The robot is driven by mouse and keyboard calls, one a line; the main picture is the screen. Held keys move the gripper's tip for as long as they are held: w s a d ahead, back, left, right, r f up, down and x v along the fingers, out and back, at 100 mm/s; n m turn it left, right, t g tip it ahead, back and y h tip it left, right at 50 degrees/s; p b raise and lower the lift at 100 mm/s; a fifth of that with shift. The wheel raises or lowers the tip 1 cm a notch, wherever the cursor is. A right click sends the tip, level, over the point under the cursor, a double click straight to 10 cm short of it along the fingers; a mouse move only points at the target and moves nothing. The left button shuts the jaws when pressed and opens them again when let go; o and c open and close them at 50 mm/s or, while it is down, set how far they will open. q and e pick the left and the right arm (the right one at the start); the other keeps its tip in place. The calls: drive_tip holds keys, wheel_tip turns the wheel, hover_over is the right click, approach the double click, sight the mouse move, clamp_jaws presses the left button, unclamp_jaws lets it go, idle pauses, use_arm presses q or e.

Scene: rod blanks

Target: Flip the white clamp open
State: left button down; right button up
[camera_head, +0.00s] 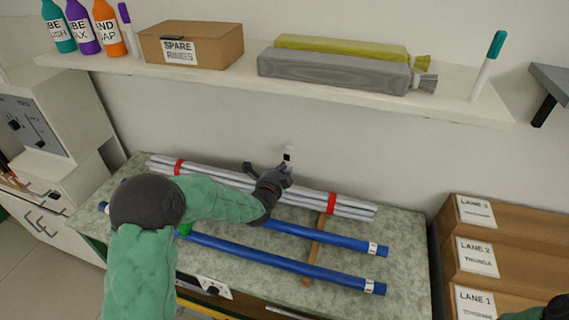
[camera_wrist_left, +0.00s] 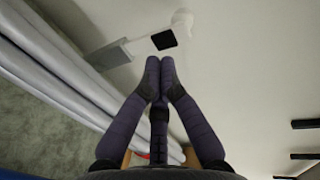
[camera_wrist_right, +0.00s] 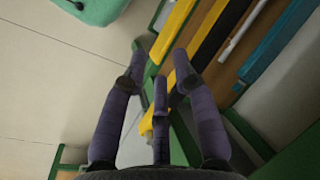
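The white clamp (camera_head: 288,154) is a small white piece with a black pad, against the wall behind the bundle of grey rods (camera_head: 330,204). In the left wrist view, its white part (camera_wrist_left: 182,20) and black pad (camera_wrist_left: 163,39) show just beyond my fingertips. My left gripper (camera_head: 284,174) is at the clamp's lower end. Its fingertips (camera_wrist_left: 160,66) are together with nothing seen between them; I cannot tell whether they touch the clamp. My right gripper (camera_wrist_right: 159,52) is open and empty, far from the clamp.
Blue rods (camera_head: 275,262) lie in front of the grey bundle on the green bench (camera_head: 400,270). A shelf (camera_head: 220,75) above holds bottles, a cardboard box (camera_head: 215,46), and wrapped bundles (camera_head: 335,70). Cardboard lane boxes (camera_head: 515,245) stand at the right.

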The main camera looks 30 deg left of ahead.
sight(287, 151)
use_arm(q)
drive_tip(key=shift+w+a+r, duration=0.15)
drive_tip(key=shift+w+a, duration=0.05)
drive_tip(key=shift+w, duration=0.65)
drive_tip(key=shift+w+a+r, duration=0.1)
drive_tip(key=shift+w+a, duration=0.1)
drive_tip(key=shift+w, duration=0.65)
drive_tip(key=shift+r, duration=0.15)
drive_tip(key=g+p, duration=0.1)
drive_tip(key=p, duration=0.1)
drive_tip(key=w+g+p, duration=0.1)
drive_tip(key=p, duration=0.2)
drive_tip(key=w+r+p, duration=0.1)
drive_tip(key=p, duration=0.2)
drive_tip(key=shift+w+a+g+h, duration=0.1)
drive_tip(key=shift+a+g+h, duration=0.2)
drive_tip(key=shift+g, duration=0.1)
drive_tip(key=shift+w+p, duration=0.35)
drive_tip(key=shift+p, duration=0.4)
drive_tip(key=shift+w+a+r, duration=0.1)
drive_tip(key=shift+r, duration=0.1)
drive_tip(key=shift+a, duration=0.1)
